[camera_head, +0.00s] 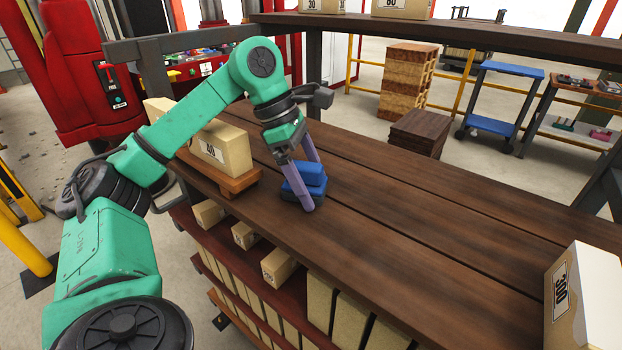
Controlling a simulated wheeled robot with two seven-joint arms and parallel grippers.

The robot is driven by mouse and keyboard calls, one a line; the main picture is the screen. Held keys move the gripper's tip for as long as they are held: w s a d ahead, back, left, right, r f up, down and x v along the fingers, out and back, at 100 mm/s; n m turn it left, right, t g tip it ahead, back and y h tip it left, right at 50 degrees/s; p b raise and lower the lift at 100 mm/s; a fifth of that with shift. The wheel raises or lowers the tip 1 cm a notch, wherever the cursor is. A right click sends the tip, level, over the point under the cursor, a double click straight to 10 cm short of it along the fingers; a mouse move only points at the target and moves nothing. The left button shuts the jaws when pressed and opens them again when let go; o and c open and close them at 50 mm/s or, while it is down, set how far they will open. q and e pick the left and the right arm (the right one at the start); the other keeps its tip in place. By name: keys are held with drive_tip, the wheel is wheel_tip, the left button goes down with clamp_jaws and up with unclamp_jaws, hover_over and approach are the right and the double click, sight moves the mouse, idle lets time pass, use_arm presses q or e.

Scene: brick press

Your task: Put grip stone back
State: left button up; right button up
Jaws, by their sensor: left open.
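A blue block, seemingly the grip stone (312,180), sits on a dark base on the dark wooden shelf top (400,215). My left gripper (311,185) reaches down over it from the left. Its two purple fingers are apart, one in front of the block and one at its far side. The near finger hides part of the block, and its tip is close to the shelf top. I cannot tell whether the fingers touch the block. My right gripper is out of view.
A tan brick marked 40 (228,150) stands on a wooden support left of the blue block. A pale block marked 300 (585,295) stands at the right front. Several tan bricks fill the shelves below. An upper shelf (450,36) crosses above. The shelf top right of the block is clear.

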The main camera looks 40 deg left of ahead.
use_arm(q)
drive_tip(key=p+v, duration=0.2)
drive_tip(key=v, duration=0.6)
drive_tip(key=shift+w+d+r, duration=0.1)
drive_tip(key=shift+w+d, duration=0.05)
drive_tip(key=shift+d, duration=0.05)
drive_tip(key=p+v, duration=0.5)
drive_tip(key=v, duration=0.1)
drive_tip(key=shift+s+a+r+p, duration=0.2)
drive_tip(key=shift+s+a+p, duration=0.05)
drive_tip(key=shift+a+p, duration=0.15)
drive_tip(key=shift+w+d+f, duration=0.1)
drive_tip(key=shift+w, duration=0.05)
